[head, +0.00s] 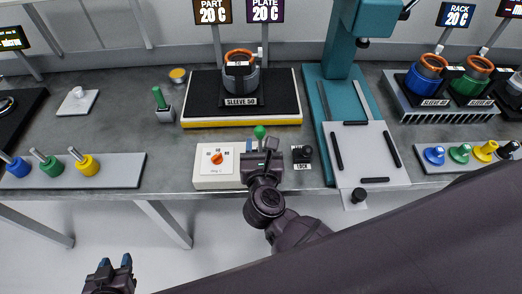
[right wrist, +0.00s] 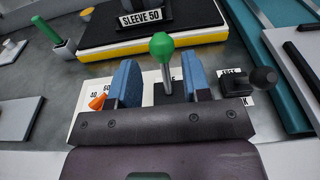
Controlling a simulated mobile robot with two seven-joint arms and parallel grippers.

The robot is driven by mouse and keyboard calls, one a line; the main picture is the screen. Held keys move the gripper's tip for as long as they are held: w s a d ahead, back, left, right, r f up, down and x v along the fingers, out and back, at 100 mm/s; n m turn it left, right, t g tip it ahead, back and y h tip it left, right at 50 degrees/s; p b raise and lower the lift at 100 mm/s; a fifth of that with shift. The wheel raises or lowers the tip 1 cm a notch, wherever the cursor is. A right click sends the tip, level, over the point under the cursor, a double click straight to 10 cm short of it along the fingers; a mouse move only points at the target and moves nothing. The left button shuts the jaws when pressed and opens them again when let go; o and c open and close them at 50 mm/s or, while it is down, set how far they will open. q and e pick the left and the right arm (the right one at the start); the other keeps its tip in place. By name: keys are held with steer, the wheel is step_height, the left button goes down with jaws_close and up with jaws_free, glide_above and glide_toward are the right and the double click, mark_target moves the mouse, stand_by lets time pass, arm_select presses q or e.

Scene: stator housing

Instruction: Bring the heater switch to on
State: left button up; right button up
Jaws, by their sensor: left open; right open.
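A lever with a green ball (head: 260,132) stands at the bench's front edge; I cannot read a heater label on it. In the right wrist view the green ball (right wrist: 162,43) and its metal stem show between the two blue fingers of my right gripper (right wrist: 161,78). The right gripper (head: 262,146) is open, and its fingers appear apart from the stem. Beside it is a white control box (head: 205,178) with an orange knob (head: 217,158); the gripper partly hides the box in the wrist view. My left gripper (head: 114,264) is open and empty, below the bench front.
A black lever labelled LOCK (head: 302,154) stands right of my right gripper. Behind is a yellow-edged plate (head: 288,122) carrying a part labelled SLEEVE 50 (head: 240,87). A teal press (head: 345,85) stands to the right. A green-handled tool (head: 160,98) stands behind left.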

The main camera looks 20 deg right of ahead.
mark_target(260, 132)
steer(key=shift+x, duration=1.7)
steer(key=shift+b+x, duration=0.3)
steer(key=shift+x, duration=0.7)
steer(key=shift+w+d, duration=0.1)
steer(key=shift+w, duration=0.1)
